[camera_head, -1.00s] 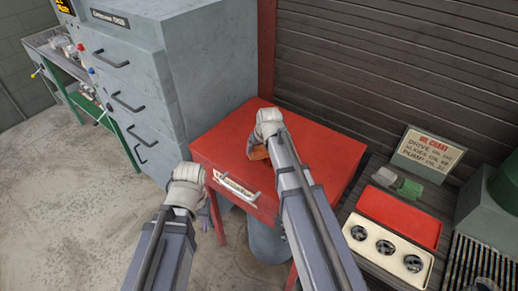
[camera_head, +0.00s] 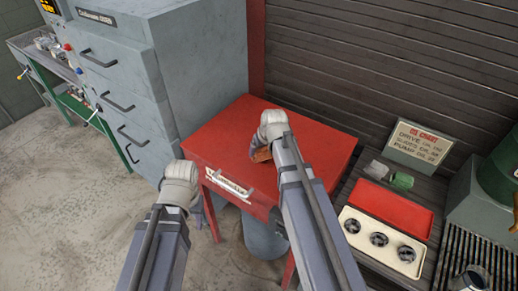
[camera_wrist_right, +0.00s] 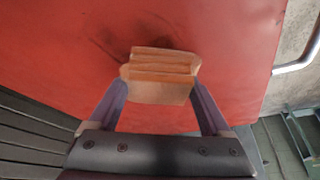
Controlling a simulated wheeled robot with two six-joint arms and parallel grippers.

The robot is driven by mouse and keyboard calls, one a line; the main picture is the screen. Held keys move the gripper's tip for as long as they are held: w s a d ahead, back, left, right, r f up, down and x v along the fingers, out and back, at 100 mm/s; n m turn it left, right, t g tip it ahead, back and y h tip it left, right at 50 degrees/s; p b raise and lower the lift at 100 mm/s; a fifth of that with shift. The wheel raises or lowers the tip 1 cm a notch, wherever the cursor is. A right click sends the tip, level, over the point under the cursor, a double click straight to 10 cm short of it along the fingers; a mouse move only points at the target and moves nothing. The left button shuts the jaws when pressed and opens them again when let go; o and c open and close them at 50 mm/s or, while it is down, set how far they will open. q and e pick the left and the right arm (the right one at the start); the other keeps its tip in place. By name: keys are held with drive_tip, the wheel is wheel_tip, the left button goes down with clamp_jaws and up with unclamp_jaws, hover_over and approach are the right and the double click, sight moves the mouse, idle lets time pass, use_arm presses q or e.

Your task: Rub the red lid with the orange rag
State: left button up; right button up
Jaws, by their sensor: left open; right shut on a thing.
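The red lid (camera_head: 315,150) is the flat top of a red cabinet in the middle of the head view. The orange rag (camera_wrist_right: 160,70) is a folded block between the fingers of my right gripper (camera_wrist_right: 160,92), which is shut on it. The rag is over the lid; I cannot tell if it touches. Dark smudges show on the lid by the rag in the right wrist view. In the head view the rag (camera_head: 262,155) is mostly hidden by my right arm. My left gripper (camera_head: 200,212) is open and empty at the lid's front left side, its fingers mostly hidden.
A handle (camera_head: 232,186) is on the cabinet's front. A grey drawer cabinet (camera_head: 205,80) stands to the left. To the right are a red tray (camera_head: 392,207), a cream box with round parts (camera_head: 350,241), a green item (camera_head: 402,180) and an oil chart sign (camera_head: 420,142).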

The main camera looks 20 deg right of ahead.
drive_tip(key=shift+s+d, duration=0.95)
drive_tip(key=shift+s, duration=0.3)
drive_tip(key=shift+s+d, duration=0.95)
drive_tip(key=shift+s, duration=0.3)
drive_tip(key=shift+s+d+f, duration=0.1)
drive_tip(key=shift+s+d, duration=0.45)
drive_tip(key=shift+s, duration=0.2)
drive_tip(key=shift+s+d+f, duration=0.1)
drive_tip(key=shift+s+d, duration=0.45)
drive_tip(key=shift+s, duration=0.2)
drive_tip(key=shift+w+d, duration=0.1)
drive_tip(key=shift+w+d+r, duration=0.1)
drive_tip(key=shift+w+d, duration=0.35)
drive_tip(key=shift+d, duration=0.1)
drive_tip(key=shift+w+a+r, duration=0.1)
drive_tip(key=shift+w+a, duration=1)
drive_tip(key=shift+w, duration=0.3)
drive_tip(key=shift+w+a, duration=0.1)
